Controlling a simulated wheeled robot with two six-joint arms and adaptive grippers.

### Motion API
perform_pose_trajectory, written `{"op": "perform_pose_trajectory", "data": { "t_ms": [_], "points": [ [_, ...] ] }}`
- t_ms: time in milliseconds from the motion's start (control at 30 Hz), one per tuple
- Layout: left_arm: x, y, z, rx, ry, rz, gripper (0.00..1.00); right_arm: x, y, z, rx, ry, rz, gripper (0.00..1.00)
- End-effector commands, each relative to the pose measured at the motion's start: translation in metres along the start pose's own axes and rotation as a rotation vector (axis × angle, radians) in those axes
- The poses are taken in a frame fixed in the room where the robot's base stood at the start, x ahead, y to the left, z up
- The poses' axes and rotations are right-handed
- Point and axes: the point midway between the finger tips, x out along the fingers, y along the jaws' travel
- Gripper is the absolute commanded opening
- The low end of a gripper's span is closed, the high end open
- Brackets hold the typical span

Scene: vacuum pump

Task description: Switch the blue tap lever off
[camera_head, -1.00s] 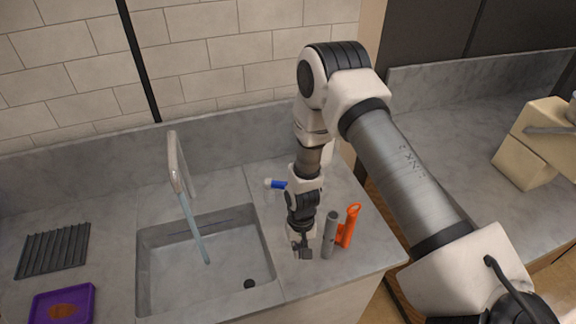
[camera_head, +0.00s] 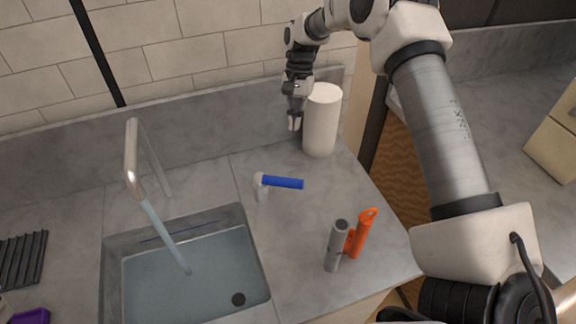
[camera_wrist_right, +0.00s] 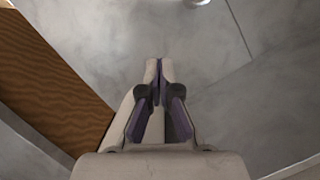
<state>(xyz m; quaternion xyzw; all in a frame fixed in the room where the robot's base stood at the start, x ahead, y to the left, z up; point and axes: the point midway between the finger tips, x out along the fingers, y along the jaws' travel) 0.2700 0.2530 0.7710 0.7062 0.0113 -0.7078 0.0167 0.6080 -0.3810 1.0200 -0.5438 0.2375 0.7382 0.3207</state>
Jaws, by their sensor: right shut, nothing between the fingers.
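The blue tap lever (camera_head: 283,183) sticks out to the right from its white base (camera_head: 260,186) on the counter, right of the sink. Water runs from the tap spout (camera_head: 133,165) into the sink (camera_head: 108,262). My right gripper (camera_head: 294,124) is shut and empty, pointing down behind the lever, beside a white cylinder and apart from the lever. In the right wrist view, its fingertips (camera_wrist_right: 159,64) meet above bare counter. A pale round piece shows at that view's top edge; I cannot tell what it is. My left gripper is not in view.
The white cylinder (camera_head: 320,122) stands at the back right, close to my right gripper. A grey tube (camera_head: 335,247) and an orange object (camera_head: 362,234) stand at the front right. A dark ribbed rack (camera_head: 22,258) lies at the left. Counter around the lever is clear.

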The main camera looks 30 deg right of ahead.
Motion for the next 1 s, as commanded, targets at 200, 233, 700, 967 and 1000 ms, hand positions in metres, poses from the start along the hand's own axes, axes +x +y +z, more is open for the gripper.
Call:
{"op": "perform_pose_trajectory", "data": {
  "t_ms": [200, 233, 700, 967, 1000],
  "points": [
    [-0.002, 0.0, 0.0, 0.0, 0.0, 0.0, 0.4, -0.001, 0.0, 0.001, -0.001, 0.0, 0.0, 0.0],
    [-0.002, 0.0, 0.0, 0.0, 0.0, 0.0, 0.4, -0.001, 0.0, 0.001, -0.001, 0.0, 0.001, 0.0],
    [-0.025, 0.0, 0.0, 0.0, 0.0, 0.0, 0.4, 0.073, 0.001, 0.003, -0.001, -0.004, 0.005, 0.0],
    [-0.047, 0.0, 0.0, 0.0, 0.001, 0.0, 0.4, 0.107, 0.0, 0.025, -0.002, -0.003, 0.003, 0.0],
    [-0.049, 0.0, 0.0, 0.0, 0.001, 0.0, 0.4, 0.11, 0.0, 0.029, -0.003, -0.001, 0.002, 0.0]
  ]
}}
